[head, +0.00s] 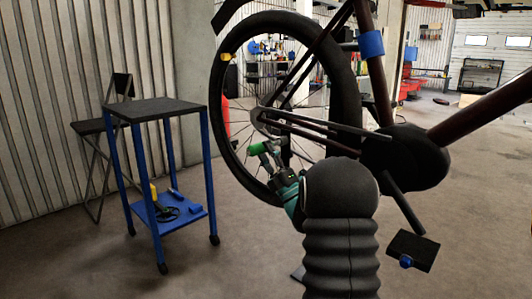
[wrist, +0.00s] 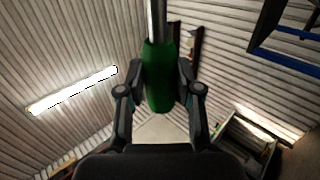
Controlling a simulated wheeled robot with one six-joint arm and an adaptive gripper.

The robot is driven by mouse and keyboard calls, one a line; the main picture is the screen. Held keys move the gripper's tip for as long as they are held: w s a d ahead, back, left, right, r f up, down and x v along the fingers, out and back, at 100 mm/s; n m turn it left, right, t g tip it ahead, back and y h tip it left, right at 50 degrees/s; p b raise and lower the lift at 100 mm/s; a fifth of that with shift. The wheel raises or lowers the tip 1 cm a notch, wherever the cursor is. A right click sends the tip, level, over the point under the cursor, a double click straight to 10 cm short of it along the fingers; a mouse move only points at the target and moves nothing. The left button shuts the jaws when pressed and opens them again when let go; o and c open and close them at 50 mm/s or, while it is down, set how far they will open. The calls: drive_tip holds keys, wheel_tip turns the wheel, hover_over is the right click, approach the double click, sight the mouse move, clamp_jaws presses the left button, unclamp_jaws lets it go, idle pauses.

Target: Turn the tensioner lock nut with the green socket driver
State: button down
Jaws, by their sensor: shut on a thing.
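My gripper (wrist: 159,92) is shut on the green socket driver (wrist: 160,78), with one finger on each side of its handle. The driver's bare metal shaft runs up out of the top of the wrist view, so its socket end is out of sight there. In the head view the green handle (head: 257,149) shows at my gripper (head: 272,152), just below the bicycle's rear hub (head: 265,118). The tensioner lock nut is too small to make out. I cannot tell whether the driver touches anything.
The bicycle's rear wheel (head: 352,95), crank cover (head: 405,158) and pedal (head: 413,251) stand close around my arm. A blue-legged cart (head: 160,108) with a bare dark top stands to the left, with items on its lower shelf. Floor between cart and bicycle is clear.

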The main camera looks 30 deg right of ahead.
drive_tip(key=shift+a, duration=0.15)
drive_tip(key=shift+s+a, duration=0.3)
drive_tip(key=shift+a, duration=0.35)
drive_tip(key=shift+s+a, duration=0.2)
drive_tip(key=shift+a, duration=0.4)
drive_tip(key=shift+s+a, duration=0.2)
drive_tip(key=shift+a, duration=0.4)
drive_tip(key=shift+a+r, duration=0.1)
drive_tip(key=a, duration=0.1)
drive_tip(key=s+a+r+p, duration=0.1)
drive_tip(key=a+r, duration=0.1)
drive_tip(key=shift+s+a, duration=0.2)
drive_tip(key=shift+a, duration=0.05)
